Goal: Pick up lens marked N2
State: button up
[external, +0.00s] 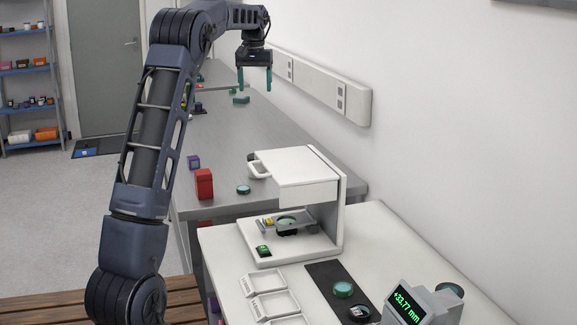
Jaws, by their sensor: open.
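My gripper (255,85) hangs high over the far grey bench, its two teal fingers pointing down, apart and empty. No N2 marking is readable at this size, so I cannot tell which lens bears it. A teal-rimmed round lens (243,189) lies on the grey bench beside a red box. Another teal-rimmed lens (343,289) and a dark round piece (360,312) lie on a black mat (322,269) on the white table. A dark round piece with a greenish top (287,221) sits inside the white instrument (300,172). My gripper is far from all of these.
A red box (204,184) and a purple block (194,162) stand on the grey bench (225,135). White trays (267,279) and a display reading +33.77 mm (408,303) are on the white table (376,226). A wall rail (318,84) runs behind the bench.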

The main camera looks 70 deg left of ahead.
send_over(243, 186)
notch_tip(243, 186, down, 3)
jog(key=shift+n, duration=0.4)
jog(key=f, duration=2.9)
jog(key=shift+w+d, duration=0.3)
jog(key=shift+w, duration=0.05)
jog(key=shift+s+a+f, duration=0.15)
jog(key=shift+f, duration=1.15)
jog(key=shift+s+a+f, duration=0.1)
jog(key=shift+s+f, duration=0.05)
jog(key=shift+f, duration=1.1)
jog(key=shift+c, duration=0.2)
jog(key=c, duration=1)
